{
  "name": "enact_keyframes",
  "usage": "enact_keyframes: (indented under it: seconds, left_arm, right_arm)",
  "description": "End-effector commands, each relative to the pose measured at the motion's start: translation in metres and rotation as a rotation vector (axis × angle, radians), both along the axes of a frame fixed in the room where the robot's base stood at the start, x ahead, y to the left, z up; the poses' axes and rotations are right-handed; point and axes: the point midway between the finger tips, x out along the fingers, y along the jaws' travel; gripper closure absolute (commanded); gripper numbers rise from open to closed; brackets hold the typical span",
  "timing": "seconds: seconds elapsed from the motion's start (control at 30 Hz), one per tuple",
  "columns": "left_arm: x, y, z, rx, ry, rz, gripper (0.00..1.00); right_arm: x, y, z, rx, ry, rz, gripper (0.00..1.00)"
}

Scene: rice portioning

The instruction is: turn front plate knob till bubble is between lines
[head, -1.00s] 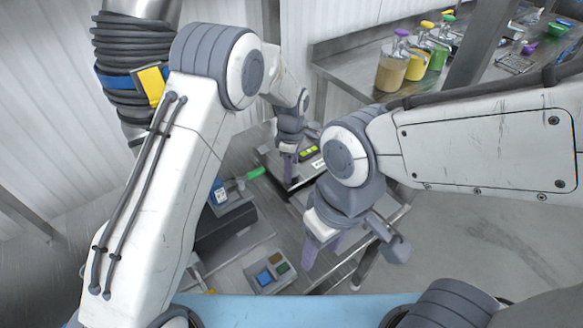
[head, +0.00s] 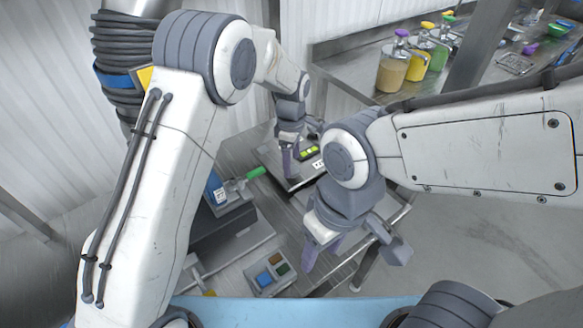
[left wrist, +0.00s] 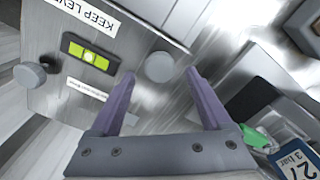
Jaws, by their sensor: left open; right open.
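A metal plate (left wrist: 125,30) with a KEEP LEVEL label carries a green bubble level (left wrist: 90,57); the plate also shows in the head view (head: 284,180). A bright bubble shows near the middle of the vial, but its exact place against the lines is too small to tell. A round grey knob (left wrist: 160,66) lies between or just beyond the open fingertips of my left gripper (left wrist: 159,75), with space on both sides. Another grey knob (left wrist: 30,74) is at the left. My right gripper (head: 322,252) is open and empty, nearer the front.
A dark box with a blue gauge (head: 217,190) and a green handle (head: 255,173) stands left of the plate. A small tray of coloured blocks (head: 267,290) lies near the front. Pump bottles (head: 393,70) stand on a back counter (head: 345,62).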

Motion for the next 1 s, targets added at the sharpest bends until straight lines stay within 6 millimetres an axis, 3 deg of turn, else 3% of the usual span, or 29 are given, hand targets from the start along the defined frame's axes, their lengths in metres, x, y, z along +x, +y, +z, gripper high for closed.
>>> enact_keyframes:
  seconds: [0.2, 0.4, 1.0]
  left_arm:
    - [0.001, 0.000, 0.043, -0.002, -0.006, 0.000, 0.19]
    - [0.001, 0.000, 0.066, -0.001, -0.004, 0.000, 0.19]
    - [-0.005, -0.001, 0.073, -0.002, -0.003, -0.033, 0.19]
  right_arm:
    - [0.000, 0.000, -0.009, 0.000, 0.000, 0.000, 0.46]
    - [0.000, 0.000, -0.011, 0.000, 0.000, 0.000, 0.46]
    - [0.000, 0.000, -0.011, 0.000, 0.000, 0.000, 0.46]
